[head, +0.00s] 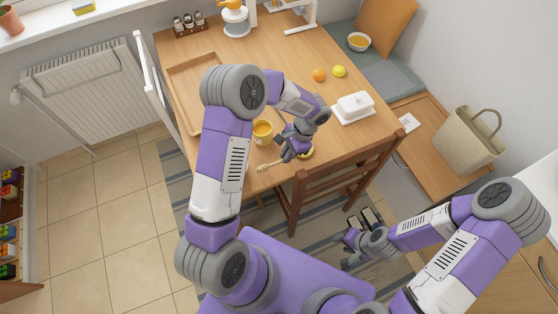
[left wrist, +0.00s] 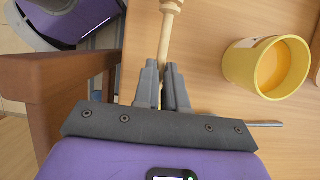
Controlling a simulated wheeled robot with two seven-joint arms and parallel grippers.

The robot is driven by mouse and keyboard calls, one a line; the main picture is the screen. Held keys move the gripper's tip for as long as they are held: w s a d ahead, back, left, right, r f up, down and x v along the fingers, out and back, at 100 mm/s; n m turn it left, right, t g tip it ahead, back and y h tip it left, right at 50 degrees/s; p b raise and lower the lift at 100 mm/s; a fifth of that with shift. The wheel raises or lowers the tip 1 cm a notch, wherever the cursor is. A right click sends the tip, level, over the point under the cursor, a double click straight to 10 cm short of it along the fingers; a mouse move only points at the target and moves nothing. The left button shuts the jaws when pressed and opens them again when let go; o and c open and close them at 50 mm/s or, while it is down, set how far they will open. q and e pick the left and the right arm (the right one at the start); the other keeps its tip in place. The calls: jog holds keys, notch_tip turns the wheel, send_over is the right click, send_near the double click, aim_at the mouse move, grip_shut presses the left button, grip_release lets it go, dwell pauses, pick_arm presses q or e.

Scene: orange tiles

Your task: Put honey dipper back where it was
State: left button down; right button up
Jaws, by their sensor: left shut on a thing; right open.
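The pale wooden honey dipper (head: 268,166) is near the front edge of the wooden table. In the left wrist view, the dipper (left wrist: 167,38) has its ridged head at the top edge and its stick between my fingers. My left gripper (head: 287,157) is shut on the stick; the fingers (left wrist: 162,88) show in the left wrist view. I cannot tell whether the dipper touches the table. A yellow pot (head: 262,131) with amber contents stands beside it; it also shows in the left wrist view (left wrist: 238,67). My right gripper (head: 365,222) is open and empty, off the table.
A wooden chair (head: 345,170) stands at the table's front edge, close to my left gripper. A white butter dish (head: 355,105), an orange (head: 319,75) and a lemon (head: 339,71) are to the right. A wooden tray (head: 185,72) lies at the left.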

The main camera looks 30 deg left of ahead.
aim_at(279, 161)
pick_arm(q)
jog(key=shift+s+a+f+b, duration=0.3)
jog(key=shift+s+a+f, duration=0.65)
jog(key=shift+s+f, duration=0.2)
jog(key=c, duration=1.2)
grip_release()
jog(key=p+v, duration=0.2)
jog(key=v, duration=1)
